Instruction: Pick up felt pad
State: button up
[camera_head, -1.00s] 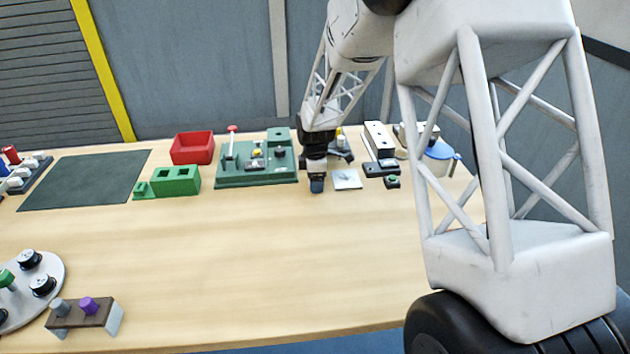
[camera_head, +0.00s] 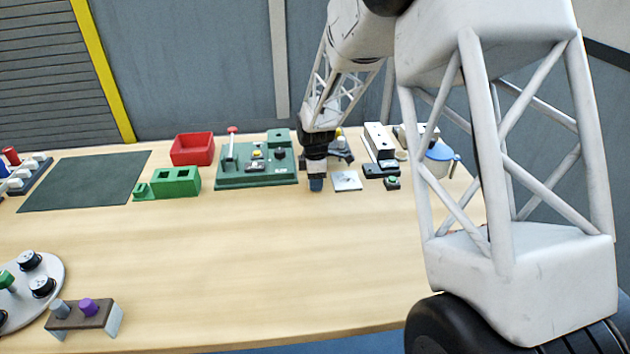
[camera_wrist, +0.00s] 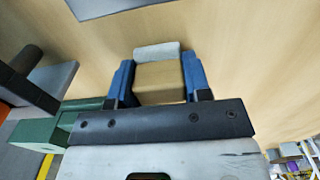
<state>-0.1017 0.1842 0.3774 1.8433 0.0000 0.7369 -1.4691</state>
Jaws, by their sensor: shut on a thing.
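My gripper (camera_head: 316,185) is at the back of the table, just right of the green fixture, pointing down. In the wrist view its blue fingers (camera_wrist: 158,80) are shut on a tan block with a pale grey end, which I take to be the felt pad (camera_wrist: 157,50). The pad sits straight between the fingers, with its grey end facing away from the palm. In the head view the fingers hide the pad, and I cannot tell how far it is above the table.
A thin metal plate (camera_head: 347,181) lies just right of my gripper. The green fixture (camera_head: 256,178), green block (camera_head: 175,182) and red bin (camera_head: 192,148) stand to the left. The table's front is mostly clear.

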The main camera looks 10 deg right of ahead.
jog(key=shift+r, duration=0.6)
jog(key=shift+s+r, duration=0.2)
jog(key=shift+r, duration=0.4)
jog(key=shift+s+r, duration=0.15)
jog(key=shift+r, duration=0.4)
jog(key=s, duration=0.5)
jog(key=s+d+r, duration=0.1)
jog(key=s, duration=0.9)
jog(key=shift+s+d+r, duration=0.1)
jog(key=shift+d+r, duration=0.05)
jog(key=shift+d, duration=0.15)
jog(key=o, duration=0.3)
jog(key=shift+c, duration=1.1)
jog(key=w+d+r, duration=0.4)
jog(key=w+d, duration=0.7)
jog(key=w, duration=0.5)
jog(key=shift+w+d+r, duration=0.15)
jog(key=shift+w+d, duration=0.2)
